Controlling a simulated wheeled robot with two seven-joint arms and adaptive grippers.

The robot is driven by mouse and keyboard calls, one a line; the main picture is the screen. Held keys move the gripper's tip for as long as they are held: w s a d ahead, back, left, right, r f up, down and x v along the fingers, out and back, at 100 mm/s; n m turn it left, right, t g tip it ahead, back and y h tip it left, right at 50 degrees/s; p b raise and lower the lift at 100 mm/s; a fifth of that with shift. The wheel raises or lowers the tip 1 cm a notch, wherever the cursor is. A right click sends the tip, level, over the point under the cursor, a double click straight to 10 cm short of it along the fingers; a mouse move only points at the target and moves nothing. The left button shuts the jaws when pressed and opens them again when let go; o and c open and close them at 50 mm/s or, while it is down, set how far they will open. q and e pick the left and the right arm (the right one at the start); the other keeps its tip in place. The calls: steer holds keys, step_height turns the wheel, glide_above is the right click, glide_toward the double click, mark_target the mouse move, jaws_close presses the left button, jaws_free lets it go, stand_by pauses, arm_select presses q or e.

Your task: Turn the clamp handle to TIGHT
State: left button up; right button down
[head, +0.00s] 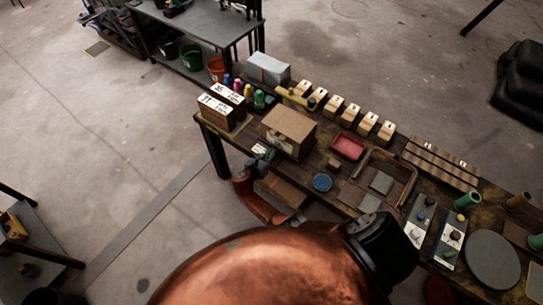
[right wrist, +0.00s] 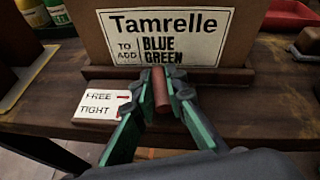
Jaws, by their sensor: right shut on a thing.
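The clamp handle (right wrist: 160,92) is a short reddish-brown rod, seen in the right wrist view between my fingertips. My right gripper (right wrist: 158,98), with green-lined fingers, is shut on it. A white label (right wrist: 101,104) reading FREE and TIGHT lies to the left of the fingers, with a small red mark beside FREE. In the head view my right gripper (head: 262,151) is at the table's front edge, before a cardboard box; the handle is too small to make out there. My left gripper is not in view.
The cardboard box (head: 288,132), labelled Tamrelle, stands right behind the handle on the wooden table (right wrist: 258,104). A red tray (head: 347,147) and a blue disc (head: 322,182) lie to its right. Small bottles (head: 248,93) and labelled boxes (head: 222,101) stand left.

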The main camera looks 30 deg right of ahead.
steer(key=shift+s+f+m+g+h+b, duration=0.15)
steer(key=shift+m+g+h+b, duration=0.35)
steer(key=shift+m+g+b, duration=0.6)
steer(key=c, duration=1.9)
jaws_free()
steer(key=shift+c, duration=0.2)
steer(key=v, duration=0.7)
steer(key=shift+a+r, duration=0.2)
